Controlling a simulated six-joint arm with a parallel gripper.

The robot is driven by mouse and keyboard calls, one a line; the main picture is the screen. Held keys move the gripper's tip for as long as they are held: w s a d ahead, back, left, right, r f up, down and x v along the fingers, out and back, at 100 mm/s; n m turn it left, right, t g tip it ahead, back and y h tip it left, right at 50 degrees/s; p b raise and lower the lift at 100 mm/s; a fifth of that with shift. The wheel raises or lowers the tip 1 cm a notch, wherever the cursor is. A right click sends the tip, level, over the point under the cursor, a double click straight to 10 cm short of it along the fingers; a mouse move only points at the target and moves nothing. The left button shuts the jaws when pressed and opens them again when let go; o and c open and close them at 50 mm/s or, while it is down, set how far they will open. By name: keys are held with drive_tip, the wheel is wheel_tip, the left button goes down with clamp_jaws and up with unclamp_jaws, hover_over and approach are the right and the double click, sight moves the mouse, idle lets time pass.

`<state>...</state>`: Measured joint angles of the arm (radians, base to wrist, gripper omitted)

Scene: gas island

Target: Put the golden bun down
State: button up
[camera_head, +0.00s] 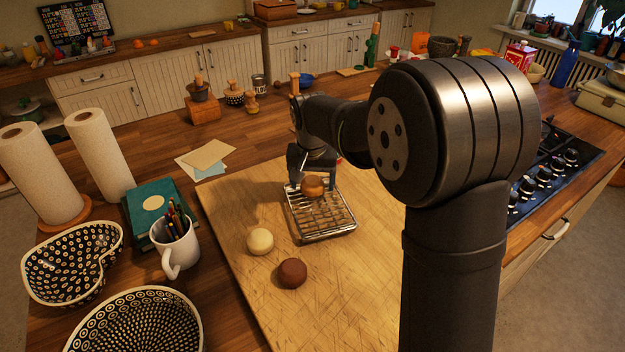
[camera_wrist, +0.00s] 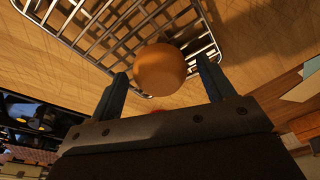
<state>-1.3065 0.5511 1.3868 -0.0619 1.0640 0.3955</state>
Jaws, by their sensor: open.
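The golden bun (camera_head: 312,186) is at the far end of a wire rack (camera_head: 327,226) in the head view. In the wrist view the golden bun (camera_wrist: 160,69) lies just beyond and between my fingertips, against the bars of the rack (camera_wrist: 95,50). My gripper (camera_head: 312,172) is at the bun; its fingers (camera_wrist: 164,72) are spread, with gaps on both sides of the bun. Whether the bun rests fully on the rack is hard to tell. A pale bun (camera_head: 260,241) and a dark brown bun (camera_head: 292,273) lie on the wooden board (camera_head: 226,205), left of the rack.
A white mug (camera_head: 177,250) of pencils, a teal book (camera_head: 152,205) and two patterned bowls (camera_head: 72,262) stand left of the board. A gas hob (camera_head: 545,175) is at the right.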

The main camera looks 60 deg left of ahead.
sight(313, 178)
wheel_tip(313, 178, up, 12)
drive_tip(key=s+d, duration=0.1)
drive_tip(key=shift+d+r, duration=0.15)
drive_tip(key=shift+d, duration=0.05)
idle(0.5)
drive_tip(key=f, duration=0.4)
drive_tip(key=a+f, duration=0.1)
drive_tip(key=f, duration=0.3)
drive_tip(key=w+f, duration=0.1)
drive_tip(key=f, duration=0.2)
drive_tip(key=shift+a+f, duration=0.15)
drive_tip(key=shift+f, duration=0.25)
drive_tip(key=shift+a, duration=0.15)
drive_tip(key=shift+r, duration=1.55)
